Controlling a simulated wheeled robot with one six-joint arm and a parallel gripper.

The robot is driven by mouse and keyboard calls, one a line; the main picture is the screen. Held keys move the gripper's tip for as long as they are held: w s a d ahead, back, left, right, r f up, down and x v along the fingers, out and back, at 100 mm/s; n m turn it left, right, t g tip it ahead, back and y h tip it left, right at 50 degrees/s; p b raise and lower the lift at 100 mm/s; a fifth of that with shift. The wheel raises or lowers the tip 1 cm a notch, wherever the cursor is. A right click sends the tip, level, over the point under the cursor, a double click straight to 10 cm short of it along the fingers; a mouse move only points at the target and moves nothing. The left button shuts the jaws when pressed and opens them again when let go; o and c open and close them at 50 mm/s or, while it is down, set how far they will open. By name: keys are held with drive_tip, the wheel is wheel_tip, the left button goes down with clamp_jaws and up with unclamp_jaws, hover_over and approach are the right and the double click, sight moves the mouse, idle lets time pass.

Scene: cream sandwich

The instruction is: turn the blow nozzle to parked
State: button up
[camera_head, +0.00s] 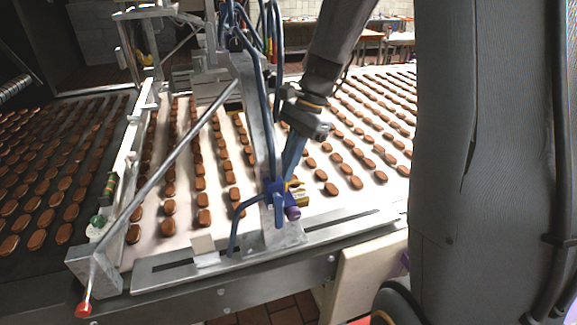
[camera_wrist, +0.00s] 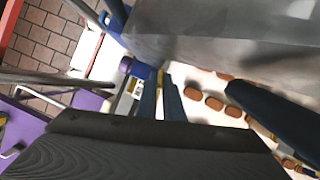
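The blue nozzle fitting (camera_head: 277,192) has a purple knob (camera_head: 292,213) and brass-coloured parts. It sits low on the upright metal post, with blue hoses running to it. My gripper (camera_head: 289,179) comes down from above, its blue fingers reaching the fitting's upper right side. In the wrist view the two fingers (camera_wrist: 160,82) point at the fitting, with a narrow gap between them. The purple knob (camera_wrist: 125,64) shows just left of the fingertips. The fingertips overlap the fitting in view; I cannot tell whether they hold a part of it.
Rows of brown biscuits lie on the pale conveyor (camera_head: 240,211) around the post. A long metal rod with a red ball end (camera_head: 83,310) slants across the left. A slotted metal rail (camera_head: 345,226) runs along the front. In the wrist view a grey metal part (camera_wrist: 220,45) stands close by.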

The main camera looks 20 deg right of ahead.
drive_tip(key=o, duration=0.6)
drive_tip(key=shift+c, duration=0.2)
drive_tip(key=b+v, duration=0.2)
drive_tip(key=v, duration=0.5)
drive_tip(key=shift+d+r+b, duration=0.2)
drive_tip(key=shift+r+b, duration=0.1)
drive_tip(key=shift+r, duration=0.1)
drive_tip(key=shift+w, duration=0.1)
